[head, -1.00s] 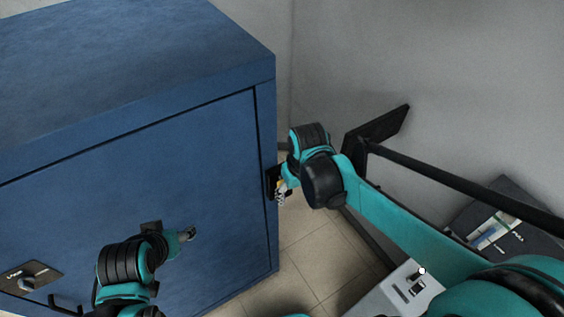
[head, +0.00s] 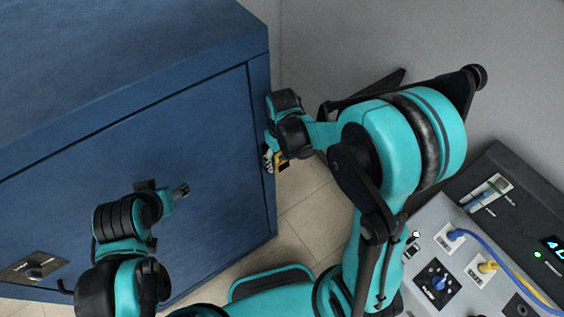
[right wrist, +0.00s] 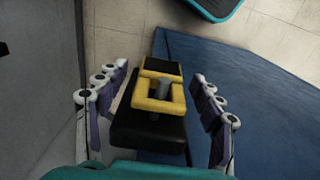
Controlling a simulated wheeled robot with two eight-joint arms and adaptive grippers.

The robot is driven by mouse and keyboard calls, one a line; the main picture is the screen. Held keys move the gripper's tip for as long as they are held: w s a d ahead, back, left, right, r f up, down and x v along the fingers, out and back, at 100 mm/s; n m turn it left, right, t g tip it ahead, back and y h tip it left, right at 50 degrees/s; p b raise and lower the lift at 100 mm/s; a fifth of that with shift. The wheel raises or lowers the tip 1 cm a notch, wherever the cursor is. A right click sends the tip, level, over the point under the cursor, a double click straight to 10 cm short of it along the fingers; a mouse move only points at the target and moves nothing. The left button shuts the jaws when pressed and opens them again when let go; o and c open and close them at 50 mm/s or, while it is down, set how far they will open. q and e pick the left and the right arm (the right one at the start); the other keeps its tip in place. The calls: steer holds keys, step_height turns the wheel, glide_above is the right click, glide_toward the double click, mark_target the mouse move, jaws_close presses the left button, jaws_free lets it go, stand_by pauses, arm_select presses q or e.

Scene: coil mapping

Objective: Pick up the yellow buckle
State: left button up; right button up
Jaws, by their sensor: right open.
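The yellow buckle (right wrist: 141,103) is a squarish frame on a black block (right wrist: 130,132), with a grey pin through its opening, in the middle of the right wrist view. My right gripper (right wrist: 161,78) is open, with one purple-and-white finger on each side of the buckle and visible gaps between. In the head view, a small yellow part of the buckle (head: 281,159) shows by my right gripper (head: 273,159), at the right edge of the blue cabinet. My left gripper (head: 182,191) is in front of the cabinet door; its jaws are too small to read.
The blue cabinet (head: 120,75) fills the left of the head view, with a black latch plate (head: 36,268) low on its door. A grey wall stands behind my right arm. A console (head: 455,270) with cables is at lower right. Tiled floor lies between.

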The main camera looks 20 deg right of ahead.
steer(key=c, duration=1.2)
steer(key=shift+r, duration=0.1)
steer(key=shift+c, duration=0.3)
